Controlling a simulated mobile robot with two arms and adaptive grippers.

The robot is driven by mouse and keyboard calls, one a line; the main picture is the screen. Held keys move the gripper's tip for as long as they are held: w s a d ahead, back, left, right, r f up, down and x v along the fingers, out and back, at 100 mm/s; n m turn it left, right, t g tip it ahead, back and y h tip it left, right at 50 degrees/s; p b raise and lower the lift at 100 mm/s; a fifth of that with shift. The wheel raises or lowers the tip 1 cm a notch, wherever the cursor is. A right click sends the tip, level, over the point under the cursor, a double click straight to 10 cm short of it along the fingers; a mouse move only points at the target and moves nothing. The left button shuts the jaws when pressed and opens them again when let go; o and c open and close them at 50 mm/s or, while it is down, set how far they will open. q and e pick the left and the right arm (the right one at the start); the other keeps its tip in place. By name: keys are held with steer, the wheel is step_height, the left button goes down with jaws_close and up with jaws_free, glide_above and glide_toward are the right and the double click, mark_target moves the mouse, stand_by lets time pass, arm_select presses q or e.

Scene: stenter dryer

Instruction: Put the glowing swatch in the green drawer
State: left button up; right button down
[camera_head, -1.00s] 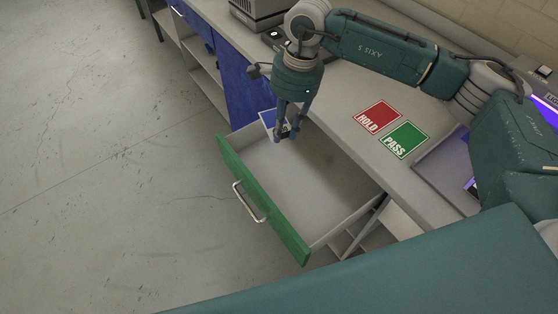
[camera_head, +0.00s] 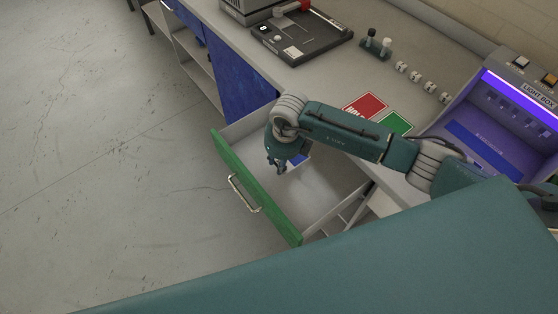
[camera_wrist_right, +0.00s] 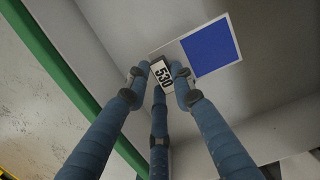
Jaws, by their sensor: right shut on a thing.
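The green drawer (camera_head: 262,205) stands open below the worktop, its grey inside showing. My right gripper (camera_head: 277,167) is over the open drawer and points down into it. Part of the swatch also shows behind the gripper in the head view (camera_head: 300,158). I cannot tell whether it touches the drawer floor. No glow is visible on it here. My left gripper is not in view.
A light box (camera_head: 500,140) with a violet lamp stands at the right. The red HOLD card (camera_head: 365,104) and green PASS card (camera_head: 397,122) lie on the worktop, partly behind my arm. A dark device (camera_head: 302,45) stands further back. Open floor lies left of the drawer.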

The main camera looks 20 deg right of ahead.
step_height(320, 180, down, 2)
steer(key=shift+f+b, duration=0.1)
steer(key=shift+b, duration=1.05)
step_height(320, 180, down, 5)
steer(key=b, duration=0.4)
steer(key=shift+r, duration=0.2)
steer(key=c, duration=1.4)
jaws_free()
